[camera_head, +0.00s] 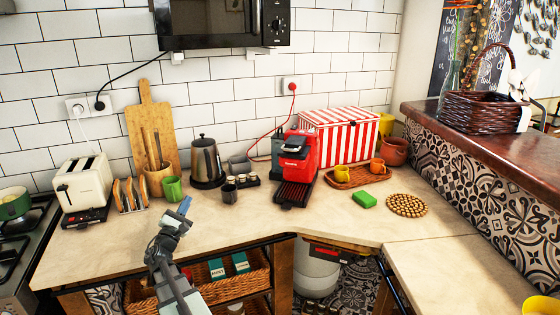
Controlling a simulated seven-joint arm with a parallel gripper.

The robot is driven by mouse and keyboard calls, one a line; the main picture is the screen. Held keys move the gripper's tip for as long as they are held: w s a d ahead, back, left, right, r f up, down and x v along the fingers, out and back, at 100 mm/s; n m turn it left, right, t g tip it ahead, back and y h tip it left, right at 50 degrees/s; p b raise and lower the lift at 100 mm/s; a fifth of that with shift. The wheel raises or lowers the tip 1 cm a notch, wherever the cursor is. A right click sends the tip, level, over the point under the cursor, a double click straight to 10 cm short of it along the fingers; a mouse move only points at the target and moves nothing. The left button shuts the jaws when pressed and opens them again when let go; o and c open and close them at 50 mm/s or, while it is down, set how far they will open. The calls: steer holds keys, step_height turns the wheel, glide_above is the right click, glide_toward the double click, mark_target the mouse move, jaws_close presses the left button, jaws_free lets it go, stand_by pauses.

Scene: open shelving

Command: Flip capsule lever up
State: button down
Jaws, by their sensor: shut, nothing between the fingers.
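A red capsule coffee machine (297,157) stands on the counter near the middle, in front of a red-and-white striped box. Its black drip tray (293,194) points toward the front. The lever on its top is too small to tell whether it is up or down. My gripper (185,204) is over the counter to the left of the machine, well apart from it.
A kettle (207,163), small dark cups and a green cup (173,188) stand left of the machine. The front counter strip is clear.

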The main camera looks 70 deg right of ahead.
steer(key=s+d+n+g+h, duration=0.1)
steer(key=s+d+g, duration=0.1)
steer(key=s+d, duration=0.6)
steer(key=s+d+r+n+g+h, duration=0.1)
steer(key=s+d, duration=0.6)
steer(key=s, duration=0.8)
steer(key=shift+s+d+n+g+h, duration=0.2)
steer(key=shift+d+n+g+h, duration=0.25)
steer(key=shift+g, duration=0.55)
steer(key=shift+r, duration=0.15)
glide_toward(294, 146)
steer(key=shift+w+d+r, duration=0.9)
steer(key=shift+w+r, duration=0.25)
steer(key=shift+r, duration=0.15)
steer(key=shift+a+r+y, duration=0.1)
steer(key=shift+r+y, duration=0.15)
steer(key=shift+y, duration=0.1)
